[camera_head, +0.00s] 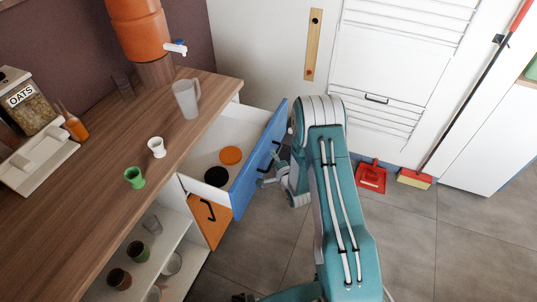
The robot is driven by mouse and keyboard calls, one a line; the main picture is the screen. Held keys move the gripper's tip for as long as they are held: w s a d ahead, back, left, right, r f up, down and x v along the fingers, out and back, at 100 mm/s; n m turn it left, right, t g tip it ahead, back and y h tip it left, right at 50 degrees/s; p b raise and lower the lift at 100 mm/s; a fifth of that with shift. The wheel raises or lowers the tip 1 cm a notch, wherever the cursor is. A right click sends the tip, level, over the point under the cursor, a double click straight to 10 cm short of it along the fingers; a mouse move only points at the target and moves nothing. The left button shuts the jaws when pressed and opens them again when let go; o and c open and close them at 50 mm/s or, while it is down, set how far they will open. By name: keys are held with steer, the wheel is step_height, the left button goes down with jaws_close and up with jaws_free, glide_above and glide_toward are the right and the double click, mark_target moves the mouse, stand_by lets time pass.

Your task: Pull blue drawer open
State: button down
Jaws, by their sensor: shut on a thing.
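The blue drawer (258,165) is pulled well out from under the wooden counter, so its white inside shows. A black round thing (216,176) and an orange round thing (231,155) lie in it. My gripper (268,172) is at the blue front, shut on the drawer's dark handle (274,152). My teal arm stands to the right of the drawer and hides part of the wrist. The fingertips are small in this view.
An orange door (208,218) with a black handle is below the drawer. The counter (98,190) carries a clear jug (187,98), a white cup (157,147) and a green cup (134,177). A red dustpan (371,177) and a broom (414,178) stand at the right. The grey floor between is clear.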

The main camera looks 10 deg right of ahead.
steer(key=s+d, duration=0.5)
steer(key=d, duration=0.2)
steer(key=shift+s+d+f, duration=0.15)
steer(key=shift+s, duration=0.1)
steer(key=c, duration=0.7)
jaws_free()
steer(key=shift+w, duration=0.1)
steer(key=v, duration=1.2)
